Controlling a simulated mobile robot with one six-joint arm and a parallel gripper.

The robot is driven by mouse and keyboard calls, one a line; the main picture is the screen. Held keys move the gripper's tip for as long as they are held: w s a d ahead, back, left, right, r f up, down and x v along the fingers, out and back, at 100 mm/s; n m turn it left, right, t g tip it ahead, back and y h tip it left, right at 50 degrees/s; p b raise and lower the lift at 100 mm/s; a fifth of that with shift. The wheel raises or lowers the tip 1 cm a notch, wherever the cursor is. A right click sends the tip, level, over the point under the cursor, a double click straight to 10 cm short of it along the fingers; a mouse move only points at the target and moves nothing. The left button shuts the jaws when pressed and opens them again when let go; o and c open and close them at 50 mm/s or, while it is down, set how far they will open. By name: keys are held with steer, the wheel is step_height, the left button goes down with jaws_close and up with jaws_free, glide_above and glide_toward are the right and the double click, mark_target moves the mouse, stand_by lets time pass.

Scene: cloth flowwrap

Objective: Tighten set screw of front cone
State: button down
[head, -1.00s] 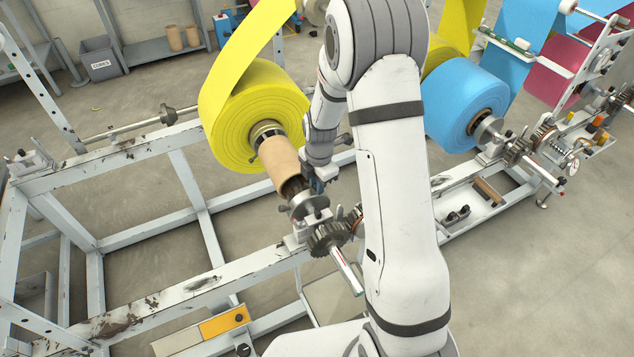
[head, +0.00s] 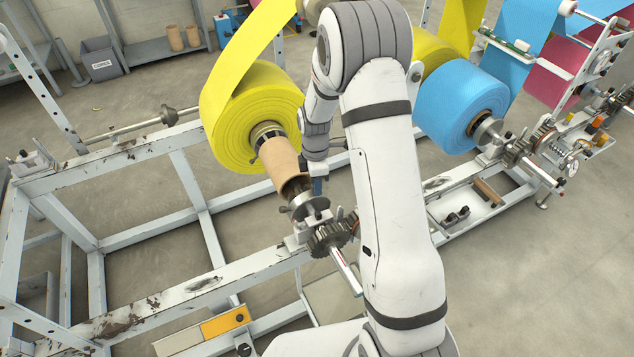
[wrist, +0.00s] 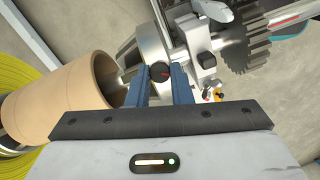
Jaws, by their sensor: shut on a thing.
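The front cone (wrist: 146,45) is a shiny metal cone on the shaft, beside the open end of the brown cardboard tube (wrist: 62,97); I cannot tell how far its nose enters the tube. The set screw (wrist: 159,72) has a round black knob with a red mark. My gripper (wrist: 160,82) is shut on this knob, with one blue finger on each side. In the head view, my gripper (head: 318,186) is at the front cone (head: 305,204), partly hidden by my arm. The tube (head: 280,165) extends from the yellow roll (head: 240,110).
A dark gear (head: 332,236) and shaft end stand just in front of the cone. The white frame rail (head: 190,288) runs below. A blue roll (head: 455,105) stands to the right, behind my arm. Open floor lies at the right.

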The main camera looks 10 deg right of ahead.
steer(key=m, duration=0.1)
steer(key=m+g, duration=0.1)
steer(key=m, duration=0.3)
steer(key=shift+w+d+g, duration=0.1)
steer(key=shift+w+g, duration=0.15)
steer(key=shift+g, duration=0.15)
steer(key=m, duration=0.3)
steer(key=m+g+y, duration=0.1)
steer(key=m, duration=0.1)
steer(key=shift+w+d+f+m+y+p, duration=0.1)
steer(key=shift+d+m+y+p, duration=0.05)
steer(key=shift+m+y+p, duration=0.2)
steer(key=m, duration=0.2)
steer(key=m+g+y, duration=0.1)
steer(key=m, duration=0.2)
steer(key=shift+d+m+y, duration=0.15)
steer(key=shift+m+y, duration=0.1)
steer(key=m+y, duration=0.1)
steer(key=m, duration=0.4)
steer(key=shift+d+f+y, duration=0.1)
steer(key=shift+d+y, duration=0.05)
steer(key=shift+y, duration=0.25)
steer(key=shift+m, duration=0.3)
steer(key=c, duration=1.3)
jaws_free()
steer(key=v, duration=0.7)
steer(key=shift+d+r, duration=0.15)
steer(key=shift+r, duration=0.1)
